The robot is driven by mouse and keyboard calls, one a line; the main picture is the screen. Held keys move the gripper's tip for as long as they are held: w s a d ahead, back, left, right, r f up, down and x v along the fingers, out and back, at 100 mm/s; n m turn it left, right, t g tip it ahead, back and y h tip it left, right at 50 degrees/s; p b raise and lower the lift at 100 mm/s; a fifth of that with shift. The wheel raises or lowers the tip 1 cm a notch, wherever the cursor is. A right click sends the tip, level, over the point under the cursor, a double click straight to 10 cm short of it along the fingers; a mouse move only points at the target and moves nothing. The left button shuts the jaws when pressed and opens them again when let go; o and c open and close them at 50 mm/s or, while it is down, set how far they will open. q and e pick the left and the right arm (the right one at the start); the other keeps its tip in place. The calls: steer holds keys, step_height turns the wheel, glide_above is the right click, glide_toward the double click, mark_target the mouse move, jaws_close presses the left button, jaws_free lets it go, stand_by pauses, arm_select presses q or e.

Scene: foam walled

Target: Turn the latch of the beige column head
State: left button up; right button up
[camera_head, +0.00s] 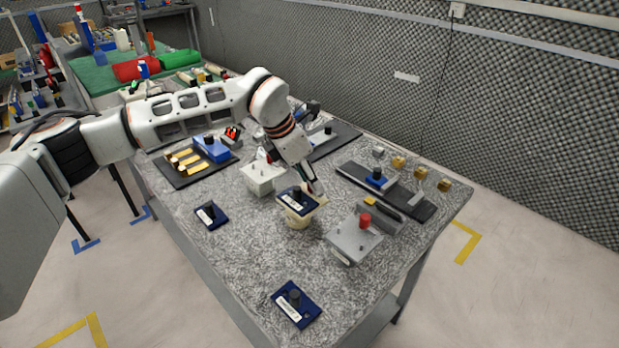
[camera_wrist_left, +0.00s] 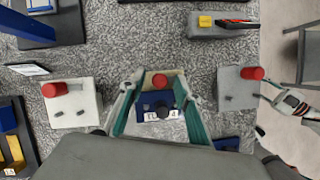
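The beige column head (camera_head: 299,217) stands near the middle of the table in the head view, with a dark blue plate (camera_head: 292,203) with a black knob and a white label on it. In the left wrist view, a red knob (camera_wrist_left: 160,80) shows on it beyond the blue plate (camera_wrist_left: 146,101). My left gripper (camera_wrist_left: 161,82) is over the column head, its two teal fingers apart on either side of the red knob; contact cannot be told. In the head view the arm partly hides the head. A white and teal part at the right edge of the wrist view looks like my right gripper (camera_wrist_left: 288,103).
A white box (camera_head: 258,180) and a grey box with a red knob (camera_head: 346,240) stand close on either side. Blue plates (camera_head: 211,215) (camera_head: 297,304) lie on the table. A black tray (camera_head: 190,178) and a black rail (camera_head: 411,206) are further off. The front-left tabletop is fairly clear.

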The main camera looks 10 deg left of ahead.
arm_select(q)
jaws_close()
